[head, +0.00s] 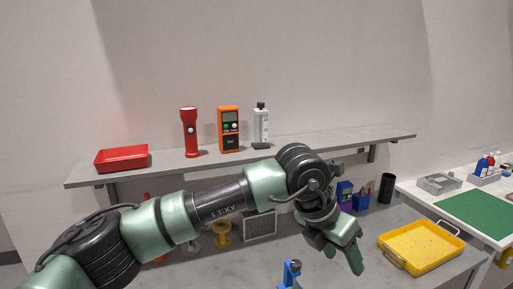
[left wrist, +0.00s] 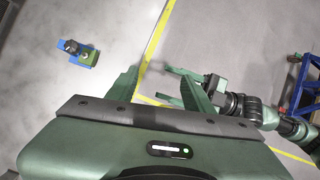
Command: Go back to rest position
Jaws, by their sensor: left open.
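My left gripper (head: 345,250) hangs over the bench at the lower middle right of the head view, fingers pointing down. In the left wrist view its two fingers (left wrist: 162,88) are apart with nothing between them. A blue jig (head: 290,274) stands on the bench left of this gripper, apart from it and cut by the lower edge. A blue fixture with a grey and a green part (left wrist: 78,53) shows at the left of the wrist view. My right arm (left wrist: 240,106) shows beyond the left fingers; its gripper is partly hidden behind them.
A shelf (head: 340,138) holds a red tray (head: 121,158), a red flashlight (head: 189,132), an orange meter (head: 228,129) and a white bottle (head: 261,124). A yellow tray (head: 421,248) lies right of my gripper. A green mat (head: 478,216) lies on the right table. My left arm crosses before the shelf's front.

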